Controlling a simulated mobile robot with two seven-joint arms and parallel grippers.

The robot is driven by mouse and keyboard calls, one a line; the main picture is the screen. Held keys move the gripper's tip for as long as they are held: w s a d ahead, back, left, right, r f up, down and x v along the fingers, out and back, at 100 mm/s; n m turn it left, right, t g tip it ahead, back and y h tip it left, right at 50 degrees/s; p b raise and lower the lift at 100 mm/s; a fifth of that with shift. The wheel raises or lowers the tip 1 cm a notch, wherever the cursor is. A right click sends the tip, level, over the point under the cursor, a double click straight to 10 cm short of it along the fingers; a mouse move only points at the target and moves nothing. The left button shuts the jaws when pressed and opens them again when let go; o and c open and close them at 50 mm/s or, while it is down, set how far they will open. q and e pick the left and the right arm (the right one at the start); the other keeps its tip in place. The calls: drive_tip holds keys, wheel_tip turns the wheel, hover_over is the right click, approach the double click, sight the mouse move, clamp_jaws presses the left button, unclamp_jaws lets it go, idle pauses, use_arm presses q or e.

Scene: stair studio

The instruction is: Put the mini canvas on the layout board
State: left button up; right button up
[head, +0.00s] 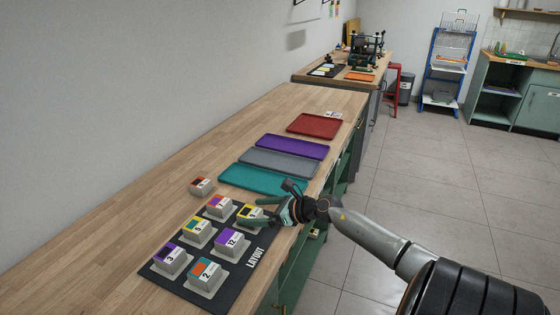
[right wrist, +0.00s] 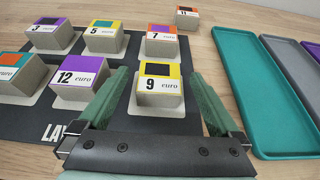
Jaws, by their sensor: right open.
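The black layout board (head: 243,272) lies on the wooden bench and bears several small grey blocks with coloured, numbered euro tops. The block marked 9 (right wrist: 158,88), yellow-topped, stands at the board's far right corner. My right gripper (right wrist: 158,80) is open, with one green finger on each side of the 9 block; I cannot tell whether they touch it. A block marked 11 (head: 200,185), with an orange-red top, stands on bare wood just beyond the board; it also shows in the right wrist view (right wrist: 187,18). I cannot tell which block is the mini canvas. My left gripper is out of view.
Teal (head: 262,180), grey (head: 278,162), purple (head: 292,147) and red (head: 314,125) trays lie in a row farther along the bench. The wall borders the bench on the left. Bare wood lies left of the board and trays. Open floor is to the right.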

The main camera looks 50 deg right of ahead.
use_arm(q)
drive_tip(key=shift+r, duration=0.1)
use_arm(e)
drive_tip(key=v, duration=0.9)
drive_tip(key=shift+s+d+r, duration=0.1)
drive_tip(key=shift+s+r, duration=0.05)
drive_tip(key=shift+s, duration=0.05)
